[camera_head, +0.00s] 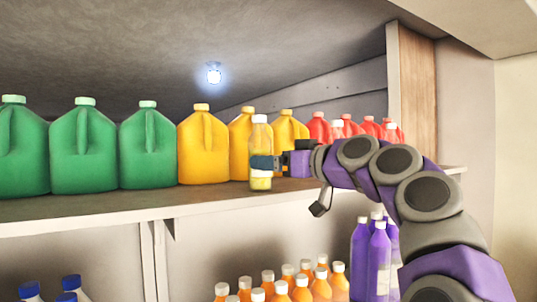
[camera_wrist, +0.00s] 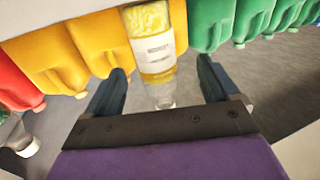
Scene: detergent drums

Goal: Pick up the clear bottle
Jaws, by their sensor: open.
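The clear bottle (camera_head: 261,136) has a white cap, a pale label and yellow contents. It stands upright at the front of the upper shelf (camera_head: 100,212), in front of the yellow jugs. My gripper (camera_head: 264,162) reaches in from the right, and a dark finger crosses in front of the bottle's middle. In the wrist view, which looks upside down, the bottle (camera_wrist: 155,48) shows between the two spread fingers of my gripper (camera_wrist: 162,70), with gaps on both sides. Part of the bottle's middle is hidden by the finger in the head view.
Green jugs (camera_head: 83,150) stand left, yellow jugs (camera_head: 203,148) behind the bottle, and red jugs (camera_head: 319,130) to the right behind my arm. The shelf has a white front edge. Below are orange bottles (camera_head: 302,290), purple bottles (camera_head: 378,262) and blue-capped bottles (camera_head: 71,284).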

